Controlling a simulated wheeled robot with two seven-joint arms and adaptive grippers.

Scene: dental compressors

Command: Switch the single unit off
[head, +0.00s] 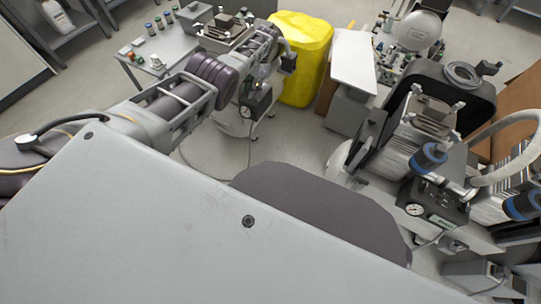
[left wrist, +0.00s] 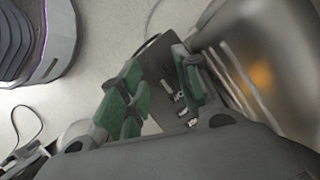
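The single unit (head: 232,122) is a small pale compressor on the floor at the upper middle of the head view, with a round gauge (head: 249,112) on its dark box. My left arm reaches over it and hides much of it. In the left wrist view, my left gripper (left wrist: 160,68) is open, its green-padded fingers apart on either side of a dark panel (left wrist: 158,75) with small light parts. Nothing is held. Whether a finger touches the panel, and the switch's position, I cannot tell. My right gripper is not in view.
A larger compressor (head: 425,145) with blue-banded parts and a gauge stands at the right. A small table (head: 172,48) with jars is at the upper left. Grey floor is clear around the unit's front.

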